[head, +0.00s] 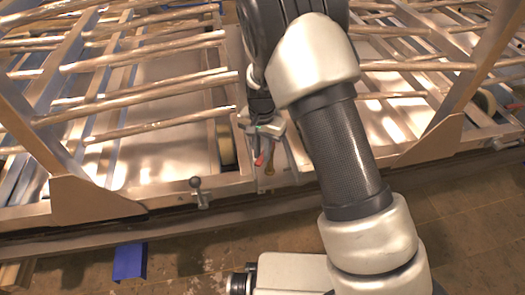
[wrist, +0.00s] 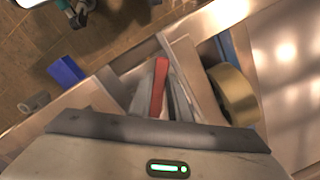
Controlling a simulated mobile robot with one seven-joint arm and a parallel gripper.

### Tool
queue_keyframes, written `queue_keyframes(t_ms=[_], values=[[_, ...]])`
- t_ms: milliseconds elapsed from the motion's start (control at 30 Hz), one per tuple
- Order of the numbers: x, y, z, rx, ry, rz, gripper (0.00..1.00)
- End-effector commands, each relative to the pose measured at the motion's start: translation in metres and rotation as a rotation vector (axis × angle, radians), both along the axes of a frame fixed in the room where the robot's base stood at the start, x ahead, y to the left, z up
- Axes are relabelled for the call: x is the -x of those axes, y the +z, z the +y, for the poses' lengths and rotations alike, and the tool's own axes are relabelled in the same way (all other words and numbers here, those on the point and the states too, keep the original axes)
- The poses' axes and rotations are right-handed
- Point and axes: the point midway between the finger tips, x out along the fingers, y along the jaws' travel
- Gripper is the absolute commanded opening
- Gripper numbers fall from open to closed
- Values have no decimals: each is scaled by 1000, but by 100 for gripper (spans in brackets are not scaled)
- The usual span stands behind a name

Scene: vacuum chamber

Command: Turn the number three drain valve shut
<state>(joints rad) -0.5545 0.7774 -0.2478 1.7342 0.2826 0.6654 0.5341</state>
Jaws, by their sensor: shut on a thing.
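A red valve handle (head: 259,160) shows at the front frame rail in the head view, just below my gripper (head: 268,150). In the wrist view the red handle (wrist: 159,88) stands between the two grey fingers of my gripper (wrist: 165,100), which are shut on it. The valve body under the handle is mostly hidden by the fingers. No number can be read on the valve, so I cannot tell from a marking which one it is.
A small metal fitting with a ball top (head: 197,190) sits on the front rail to the left. A brass-coloured roller (wrist: 235,95) is close on the right in the wrist view. Tubular racks (head: 150,85) lie behind. A blue block (head: 130,261) lies on the tiled floor.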

Motion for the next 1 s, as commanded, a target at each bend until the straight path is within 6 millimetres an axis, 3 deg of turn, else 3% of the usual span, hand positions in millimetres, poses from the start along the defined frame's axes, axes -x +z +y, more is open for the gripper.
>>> queue_keyframes(t_ms=[133, 167, 267, 667, 1000], values=[[0, 0, 0, -1, 1, -1, 0], [0, 0, 0, -1, 1, -1, 20], [0, 0, 0, -1, 1, -1, 36], [1, -2, -3, -1, 43, -1, 36], [4, -6, -31, -1, 469, -3, 36]])
